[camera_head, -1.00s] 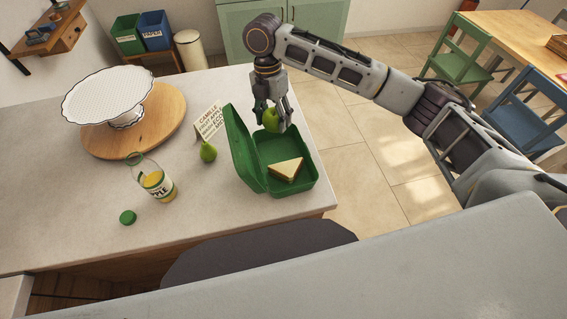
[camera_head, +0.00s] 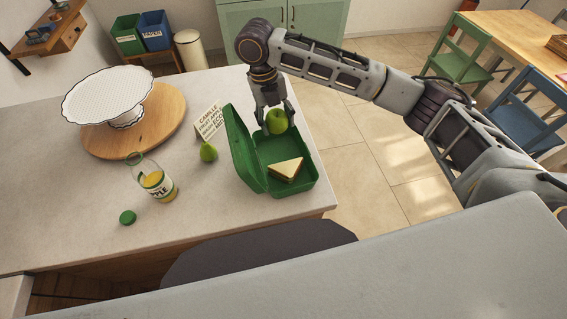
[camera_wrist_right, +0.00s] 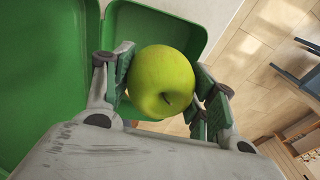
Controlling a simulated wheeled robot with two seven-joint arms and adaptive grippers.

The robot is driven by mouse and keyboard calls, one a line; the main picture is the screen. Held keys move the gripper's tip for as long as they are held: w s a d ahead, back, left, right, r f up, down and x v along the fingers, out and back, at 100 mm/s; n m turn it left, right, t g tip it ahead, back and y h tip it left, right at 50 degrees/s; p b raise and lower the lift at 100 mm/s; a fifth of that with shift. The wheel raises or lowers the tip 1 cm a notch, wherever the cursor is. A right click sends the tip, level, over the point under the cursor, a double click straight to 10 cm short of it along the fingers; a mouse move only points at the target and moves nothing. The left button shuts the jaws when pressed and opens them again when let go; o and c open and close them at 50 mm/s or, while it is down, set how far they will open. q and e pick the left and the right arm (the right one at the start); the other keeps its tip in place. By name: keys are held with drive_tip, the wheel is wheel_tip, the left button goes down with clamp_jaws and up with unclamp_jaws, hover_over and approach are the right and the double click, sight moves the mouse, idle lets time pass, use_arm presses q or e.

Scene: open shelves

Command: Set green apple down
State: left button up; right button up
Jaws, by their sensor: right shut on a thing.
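The green apple (camera_head: 276,121) is held between the fingers of my right gripper (camera_head: 274,122), above the back part of the open green lunchbox (camera_head: 309,176). In the right wrist view the apple (camera_wrist_right: 161,81) sits between the two finger pads, with the green box wall (camera_wrist_right: 140,22) behind it. A cut sandwich (camera_head: 286,169) lies in the front of the lunchbox. Whether the apple touches the box floor I cannot tell; it looks raised. My left gripper is not in view.
The lunchbox lid (camera_head: 241,150) stands open on the left. A note card (camera_head: 209,122), a green pear (camera_head: 208,152), a juice bottle (camera_head: 158,184) and a green cap (camera_head: 128,217) stand left of it. A cake stand (camera_head: 110,95) sits on a round wooden board (camera_head: 172,120). The counter's right edge is close.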

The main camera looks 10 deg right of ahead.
drive_tip(key=n, duration=0.4)
drive_tip(key=shift+t, duration=0.3)
drive_tip(key=shift+f, duration=0.1)
hover_over(279, 149)
drive_tip(key=shift+w+a+f, duration=0.1)
drive_tip(key=shift+f, duration=1.1)
drive_tip(key=shift+w+a+f, duration=0.1)
drive_tip(key=shift+f, duration=1.1)
drive_tip(key=shift+s+f, duration=0.1)
drive_tip(key=shift+f+p, duration=0.4)
drive_tip(key=shift+f, duration=2)
drive_tip(key=o, duration=1.1)
drive_tip(key=shift+f, duration=0.1)
drive_tip(key=shift+c, duration=0.2)
